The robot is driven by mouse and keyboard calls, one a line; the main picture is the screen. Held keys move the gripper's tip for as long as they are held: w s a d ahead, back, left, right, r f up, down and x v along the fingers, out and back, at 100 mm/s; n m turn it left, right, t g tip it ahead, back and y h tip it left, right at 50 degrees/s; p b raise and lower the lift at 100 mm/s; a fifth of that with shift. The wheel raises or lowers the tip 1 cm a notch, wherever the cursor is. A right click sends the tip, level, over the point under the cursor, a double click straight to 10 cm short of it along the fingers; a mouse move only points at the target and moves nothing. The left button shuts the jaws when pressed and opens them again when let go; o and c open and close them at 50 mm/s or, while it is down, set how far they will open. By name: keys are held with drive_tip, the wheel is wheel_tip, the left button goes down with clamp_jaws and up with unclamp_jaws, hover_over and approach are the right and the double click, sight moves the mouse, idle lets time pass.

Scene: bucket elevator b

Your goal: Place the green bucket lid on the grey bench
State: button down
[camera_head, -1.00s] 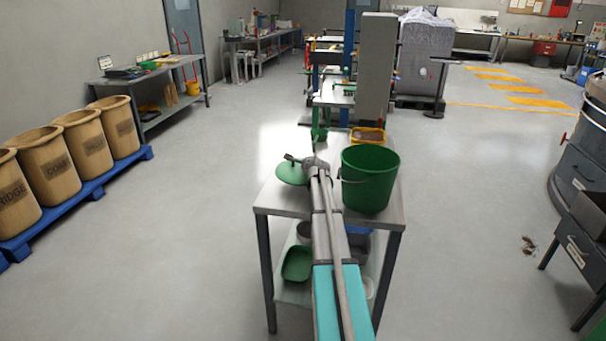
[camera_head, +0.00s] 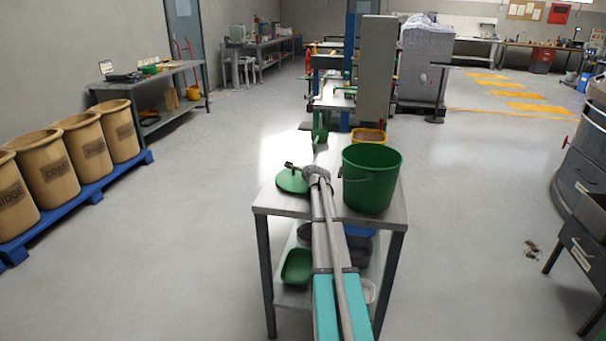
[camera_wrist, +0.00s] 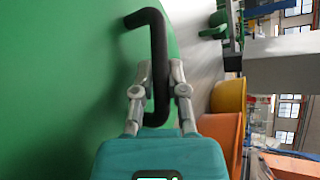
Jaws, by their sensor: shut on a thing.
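The green bucket lid (camera_head: 292,181) is at the left side of the grey bench (camera_head: 277,207), low over its top or touching it; I cannot tell which. In the wrist view the lid (camera_wrist: 60,90) fills the left side. My gripper (camera_wrist: 158,72) is shut on the lid's black handle (camera_wrist: 150,20), with a finger on each side of it. In the head view my gripper (camera_head: 300,170) is small and partly hides the lid. The open green bucket (camera_head: 370,182) stands upright on the bench, to the right of my arm.
A yellow-rimmed container (camera_head: 368,136) stands at the bench's far end, behind the bucket. A green tray (camera_head: 297,266) and other containers sit on the lower shelf. Tan bins (camera_head: 83,145) stand on a blue pallet at the left.

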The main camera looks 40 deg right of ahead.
drive_tip(key=c, duration=0.7)
unclamp_jaws()
drive_tip(key=shift+r, duration=0.1)
drive_tip(key=shift+s+a+r+p, duration=0.25)
drive_tip(key=shift+s+p, duration=0.2)
drive_tip(key=shift+s, duration=0.1)
drive_tip(key=p+v, duration=0.4)
drive_tip(key=v, duration=0.6)
drive_tip(key=shift+s+a+r, duration=0.15)
drive_tip(key=shift+s, duration=0.2)
